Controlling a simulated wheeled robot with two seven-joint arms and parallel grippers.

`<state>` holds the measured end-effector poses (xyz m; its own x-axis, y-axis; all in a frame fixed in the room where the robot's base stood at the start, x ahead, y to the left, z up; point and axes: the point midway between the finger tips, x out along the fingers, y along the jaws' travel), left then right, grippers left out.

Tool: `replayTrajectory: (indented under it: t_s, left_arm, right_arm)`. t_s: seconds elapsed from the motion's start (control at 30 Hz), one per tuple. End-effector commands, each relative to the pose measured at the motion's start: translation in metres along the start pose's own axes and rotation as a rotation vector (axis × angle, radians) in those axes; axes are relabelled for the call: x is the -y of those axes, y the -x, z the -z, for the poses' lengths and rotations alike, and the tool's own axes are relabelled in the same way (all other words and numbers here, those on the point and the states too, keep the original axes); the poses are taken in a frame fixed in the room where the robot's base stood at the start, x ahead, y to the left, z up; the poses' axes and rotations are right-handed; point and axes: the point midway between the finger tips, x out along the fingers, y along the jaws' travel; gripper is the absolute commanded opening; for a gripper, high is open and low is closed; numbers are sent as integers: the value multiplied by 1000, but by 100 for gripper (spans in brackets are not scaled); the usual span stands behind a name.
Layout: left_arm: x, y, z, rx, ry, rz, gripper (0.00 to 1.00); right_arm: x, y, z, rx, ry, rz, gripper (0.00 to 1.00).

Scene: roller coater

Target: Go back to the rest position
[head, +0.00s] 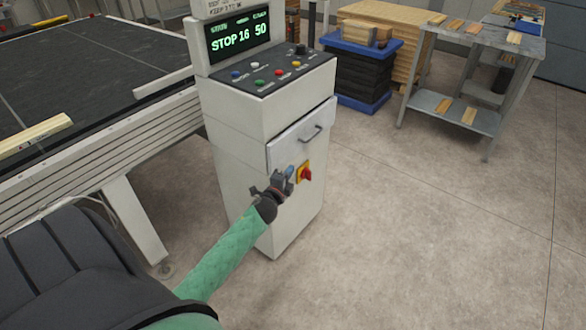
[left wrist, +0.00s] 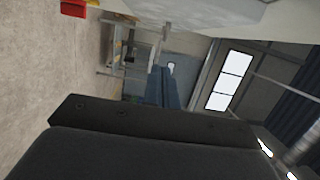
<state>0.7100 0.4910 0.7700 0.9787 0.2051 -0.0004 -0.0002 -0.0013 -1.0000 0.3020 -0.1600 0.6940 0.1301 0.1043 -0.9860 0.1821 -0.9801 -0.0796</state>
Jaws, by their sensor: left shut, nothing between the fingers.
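My left gripper (head: 288,174) is in front of the white control cabinet (head: 235,170), below its drawer (head: 301,133). It is shut and empty, just left of the red and yellow rotary switch (head: 304,173) in the head view. I cannot tell whether it touches the cabinet. In the left wrist view, the dark gripper body (left wrist: 150,150) fills the lower part, and the red and yellow switch (left wrist: 76,8) shows at the top left edge. My right gripper is in neither view.
A dark conveyor bed (head: 85,65) with a light wood strip (head: 36,134) stands on the left. The floor (head: 430,230) to the right of the cabinet is clear.

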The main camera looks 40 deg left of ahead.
Motion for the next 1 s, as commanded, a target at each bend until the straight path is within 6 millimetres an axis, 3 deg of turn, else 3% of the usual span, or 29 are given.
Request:
replayTrajectory:
  t_s: [0.43, 0.57, 0.8, 1.0]
  left_arm:
    - [0, 8, 0, 0, 22, 0, 0]
    - [-7, 9, -11, 62, 82, -38, 0]
    - [-27, 21, -45, 304, 310, -176, 0]
    - [-28, 51, -36, 498, 556, -308, 0]
  right_arm:
    - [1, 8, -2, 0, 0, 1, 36]
    - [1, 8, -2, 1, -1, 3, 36]
    - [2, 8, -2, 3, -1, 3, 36]
    - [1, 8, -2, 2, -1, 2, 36]
